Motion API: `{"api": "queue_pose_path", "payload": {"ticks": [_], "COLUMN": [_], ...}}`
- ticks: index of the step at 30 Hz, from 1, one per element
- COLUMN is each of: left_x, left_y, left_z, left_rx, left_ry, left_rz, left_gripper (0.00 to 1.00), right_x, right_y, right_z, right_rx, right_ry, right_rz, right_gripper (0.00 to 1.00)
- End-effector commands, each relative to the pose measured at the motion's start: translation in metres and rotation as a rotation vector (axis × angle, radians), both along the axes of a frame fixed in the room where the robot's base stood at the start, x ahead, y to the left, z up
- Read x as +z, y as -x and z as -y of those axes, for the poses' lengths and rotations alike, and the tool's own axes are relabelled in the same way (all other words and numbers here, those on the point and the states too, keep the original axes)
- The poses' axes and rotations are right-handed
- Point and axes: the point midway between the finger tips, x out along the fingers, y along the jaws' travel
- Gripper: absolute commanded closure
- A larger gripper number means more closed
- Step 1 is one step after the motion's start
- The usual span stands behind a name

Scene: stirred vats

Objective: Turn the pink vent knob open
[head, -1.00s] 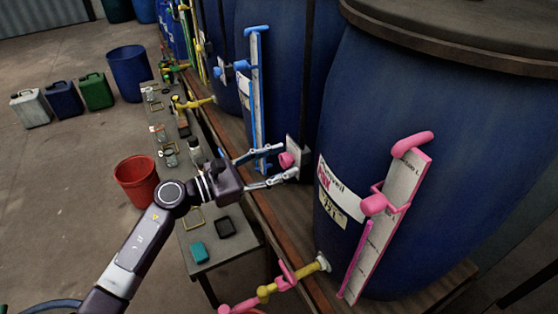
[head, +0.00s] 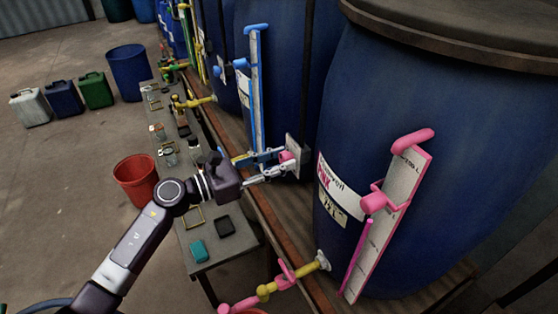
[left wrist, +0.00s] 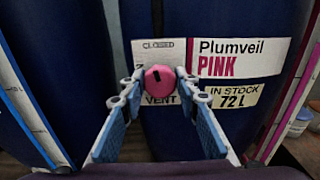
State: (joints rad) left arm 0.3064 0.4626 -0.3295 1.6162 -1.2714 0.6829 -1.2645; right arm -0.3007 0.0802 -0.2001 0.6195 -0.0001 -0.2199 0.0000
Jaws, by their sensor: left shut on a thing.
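The pink vent knob (head: 288,156) sits on a small pale plate (head: 302,154) between the blue barrels. In the left wrist view the round knob (left wrist: 158,79) faces me, with a dark mark on its upper part, below the word CLOSED; VENT is printed underneath. My left gripper (head: 279,163) is shut on the knob. Its two fingers lie on the knob's left and right sides in the left wrist view (left wrist: 158,88). Other words on the plate are hidden by the fingers and knob. My right gripper is not in view.
The barrel (head: 400,110) labelled Plumveil PINK carries a pink-framed gauge (head: 386,220), right of the knob. A blue-framed gauge (head: 257,90) stands close beyond the gripper. A pink and yellow tap (head: 280,283) is below. A grey bench (head: 222,254) and red bucket (head: 136,181) are left.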

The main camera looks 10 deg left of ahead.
Motion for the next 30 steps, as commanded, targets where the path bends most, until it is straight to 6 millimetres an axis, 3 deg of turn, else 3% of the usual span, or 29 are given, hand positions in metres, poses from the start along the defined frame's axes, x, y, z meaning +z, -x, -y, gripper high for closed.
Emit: {"api": "queue_pose_path", "payload": {"ticks": [15,30], "left_x": [0.0001,-0.0004], "left_y": [-0.0010,-0.0010], "left_z": [-0.0009,-0.0008], "left_rx": [0.000,0.000], "left_ry": [0.182,0.216], "left_rz": [-0.273,-0.325], "left_gripper": [0.95,0.95], "right_x": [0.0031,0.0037], "right_y": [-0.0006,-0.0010], "right_z": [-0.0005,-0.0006], "right_rx": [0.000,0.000], "right_ry": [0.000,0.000], "right_rz": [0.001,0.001], "right_gripper": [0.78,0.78]}}
